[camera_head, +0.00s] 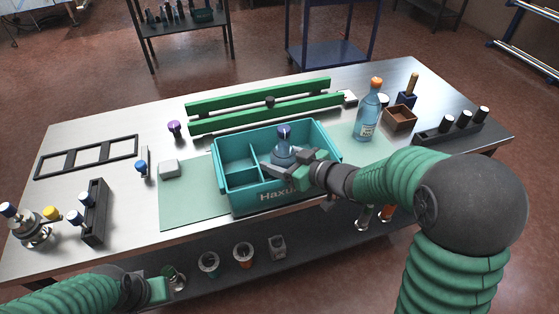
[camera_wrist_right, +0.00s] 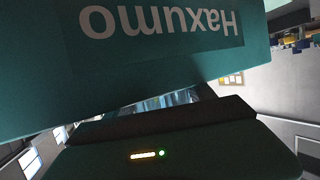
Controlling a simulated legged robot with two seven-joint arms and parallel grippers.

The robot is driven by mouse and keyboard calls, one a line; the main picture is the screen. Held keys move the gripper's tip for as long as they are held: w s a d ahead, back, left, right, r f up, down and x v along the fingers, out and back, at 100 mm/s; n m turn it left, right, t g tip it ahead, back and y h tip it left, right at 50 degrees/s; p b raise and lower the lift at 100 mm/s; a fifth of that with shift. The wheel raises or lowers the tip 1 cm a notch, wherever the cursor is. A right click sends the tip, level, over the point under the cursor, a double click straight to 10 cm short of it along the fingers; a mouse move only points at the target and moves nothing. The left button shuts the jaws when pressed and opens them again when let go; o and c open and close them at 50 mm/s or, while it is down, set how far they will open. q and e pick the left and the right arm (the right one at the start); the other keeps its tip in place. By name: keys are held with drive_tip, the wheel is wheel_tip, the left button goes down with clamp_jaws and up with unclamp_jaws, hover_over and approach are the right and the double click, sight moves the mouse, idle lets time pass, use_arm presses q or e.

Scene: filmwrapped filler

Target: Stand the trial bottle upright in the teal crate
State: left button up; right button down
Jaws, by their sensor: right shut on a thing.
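The teal crate (camera_head: 270,196) stands on a pale green mat near the table's middle, with dividers inside. A blue bottle with a dark purple-blue cap (camera_head: 283,149) stands about upright within the crate's right, larger compartment. I cannot tell whether it touches the floor. My right gripper (camera_head: 292,168) reaches over the front wall and is shut on this bottle, its lower part hidden. In the right wrist view the crate's lettered wall (camera_wrist_right: 160,70) fills the top, with a bluish clear surface (camera_wrist_right: 165,102) by the jaws. My left gripper (camera_head: 162,288) hangs low at the front; its jaws are unclear.
A clear blue bottle with an orange cap (camera_head: 367,117) stands right of the crate. A green rail fixture (camera_head: 265,112) lies behind it. A brown box (camera_head: 399,118) and a dark rack (camera_head: 450,132) are at right. A white block (camera_head: 169,169) sits left.

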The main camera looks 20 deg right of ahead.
drive_tip(key=c, duration=0.7)
unclamp_jaws()
drive_tip(key=shift+s+a, duration=0.1)
drive_tip(key=shift+o, duration=0.4)
drive_tip(key=shift+a, duration=0.55)
drive_tip(key=shift+d+r, duration=0.15)
use_arm(q)
drive_tip(key=shift+a+r+p, duration=0.2)
drive_tip(key=shift+r+p, duration=0.4)
drive_tip(key=shift+a+r+p, duration=0.2)
drive_tip(key=shift+r+p, duration=0.35)
use_arm(e)
drive_tip(key=v, duration=1.2)
drive_tip(key=shift+d, duration=0.1)
